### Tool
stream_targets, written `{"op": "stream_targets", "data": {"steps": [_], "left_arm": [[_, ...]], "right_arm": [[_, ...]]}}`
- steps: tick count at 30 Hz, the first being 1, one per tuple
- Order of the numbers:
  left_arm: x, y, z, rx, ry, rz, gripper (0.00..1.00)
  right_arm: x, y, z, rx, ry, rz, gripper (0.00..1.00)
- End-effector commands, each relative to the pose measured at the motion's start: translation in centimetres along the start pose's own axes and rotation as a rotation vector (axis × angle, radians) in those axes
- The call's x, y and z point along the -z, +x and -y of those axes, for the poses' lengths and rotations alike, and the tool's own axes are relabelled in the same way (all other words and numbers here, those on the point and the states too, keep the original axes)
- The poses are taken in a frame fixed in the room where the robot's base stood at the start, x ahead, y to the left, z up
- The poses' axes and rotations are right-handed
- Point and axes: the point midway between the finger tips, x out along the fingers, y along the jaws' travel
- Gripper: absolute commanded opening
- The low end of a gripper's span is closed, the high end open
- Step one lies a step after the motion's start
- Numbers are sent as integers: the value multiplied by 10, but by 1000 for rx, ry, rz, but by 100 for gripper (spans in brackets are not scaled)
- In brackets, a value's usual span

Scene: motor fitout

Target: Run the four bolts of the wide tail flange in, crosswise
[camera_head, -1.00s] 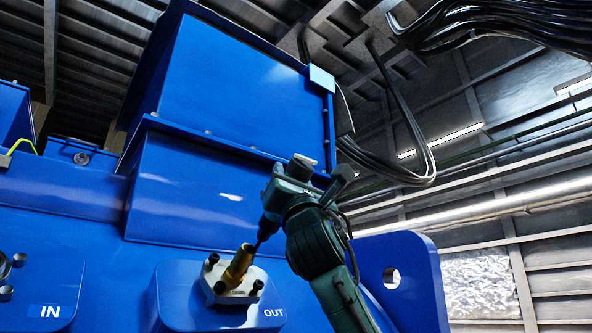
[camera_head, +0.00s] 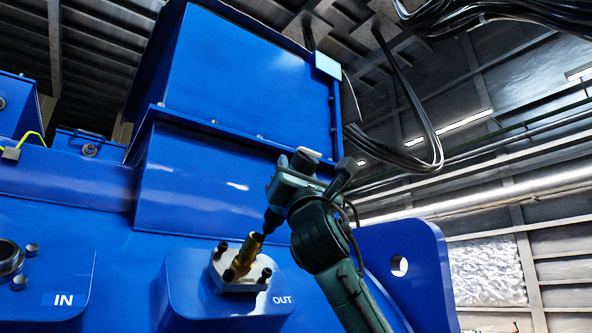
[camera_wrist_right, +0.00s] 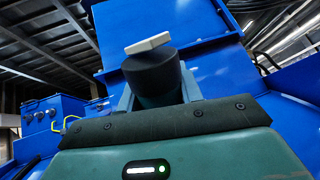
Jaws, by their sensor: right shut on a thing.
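The tail flange (camera_head: 246,284) is a pale metal plate on the blue OUT pad, with a brass tail (camera_head: 246,256) standing out from it. Dark bolt heads show at its upper left (camera_head: 222,247), lower left (camera_head: 228,275) and right (camera_head: 266,273). The far upper corner is hidden by the brass tail and a tool tip. My right gripper (camera_head: 290,192) is shut on a dark driver (camera_head: 273,221), whose tip points down at the brass tail's upper end; contact cannot be told. The driver's dark body (camera_wrist_right: 155,75) fills the right wrist view's middle. My left gripper is not in view.
The big blue motor housing (camera_head: 240,80) rises behind the flange. A blue lifting lug (camera_head: 425,270) with a hole stands to the right of my arm. The IN port (camera_head: 10,258) is at the far left. Black cables (camera_head: 415,110) hang at the upper right.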

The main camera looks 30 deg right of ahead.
Motion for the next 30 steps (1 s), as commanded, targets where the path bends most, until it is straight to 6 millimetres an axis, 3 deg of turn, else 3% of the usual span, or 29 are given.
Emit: {"op": "stream_targets", "data": {"steps": [30], "left_arm": [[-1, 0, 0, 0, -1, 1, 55]], "right_arm": [[7, 0, 0, 0, 1, 3, 0]]}}
